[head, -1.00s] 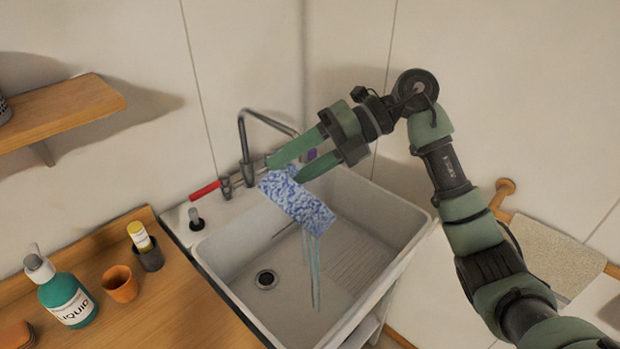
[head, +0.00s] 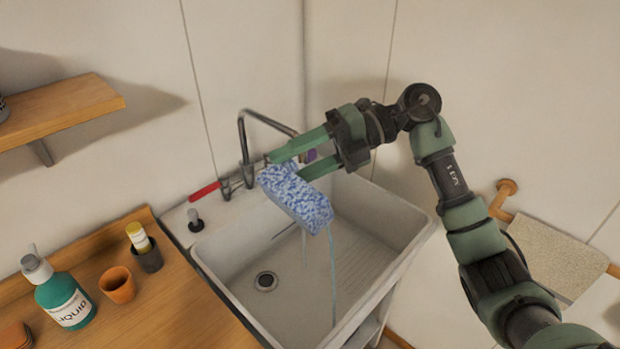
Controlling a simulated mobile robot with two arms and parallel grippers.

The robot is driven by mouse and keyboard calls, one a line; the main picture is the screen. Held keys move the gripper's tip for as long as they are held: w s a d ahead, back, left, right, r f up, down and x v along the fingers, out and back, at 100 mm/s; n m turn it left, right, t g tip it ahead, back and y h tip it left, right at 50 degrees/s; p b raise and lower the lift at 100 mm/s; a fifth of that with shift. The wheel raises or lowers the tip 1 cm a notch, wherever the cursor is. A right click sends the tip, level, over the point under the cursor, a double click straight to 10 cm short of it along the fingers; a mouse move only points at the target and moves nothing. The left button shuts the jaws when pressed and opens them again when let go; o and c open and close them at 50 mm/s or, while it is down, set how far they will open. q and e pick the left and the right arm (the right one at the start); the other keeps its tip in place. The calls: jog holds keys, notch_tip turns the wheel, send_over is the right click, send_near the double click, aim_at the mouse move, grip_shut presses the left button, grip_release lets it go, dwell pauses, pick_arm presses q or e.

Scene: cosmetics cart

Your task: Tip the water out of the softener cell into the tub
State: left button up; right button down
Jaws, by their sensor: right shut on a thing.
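My right gripper (head: 312,160) is shut on the softener cell (head: 296,198), a blue-and-white speckled block, near its upper end. The cell is tilted over the tub (head: 235,273), a white sink basin, and clear of its floor. A thin stream of water (head: 332,270) falls from the cell's lower right end into the tub, with a shorter trickle beside it. The inside of the cell is not visible. My left gripper is not in view.
A wooden counter (head: 180,300) at left holds a soap bottle (head: 66,297), a terracotta cup (head: 117,285) and a dark cup (head: 150,258). A towel (head: 555,258) hangs at right.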

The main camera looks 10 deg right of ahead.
jog(key=shift+d+f+y, duration=0.15)
jog(key=shift+d+y, duration=0.15)
jog(key=shift+y, duration=0.1)
jog(key=shift+s+d+r, duration=0.15)
jog(key=shift+d+r, duration=0.05)
jog(key=shift+s+d+m+y+b, duration=0.1)
jog(key=shift+d+m+y+b, duration=0.1)
jog(key=shift+m+y+b, duration=0.15)
jog(key=shift+d+g+y+b, duration=0.25)
jog(key=shift+g+y+b, duration=0.05)
jog(key=shift+y, duration=0.25)
jog(key=shift+w+a, duration=0.1)
jog(key=shift+w, duration=0.1)
jog(key=shift+w+a+m+y+b, duration=0.15)
jog(key=shift+w+m+y+b, duration=0.15)
jog(key=shift+w+m+y, duration=0.15)
dwell(0.8)
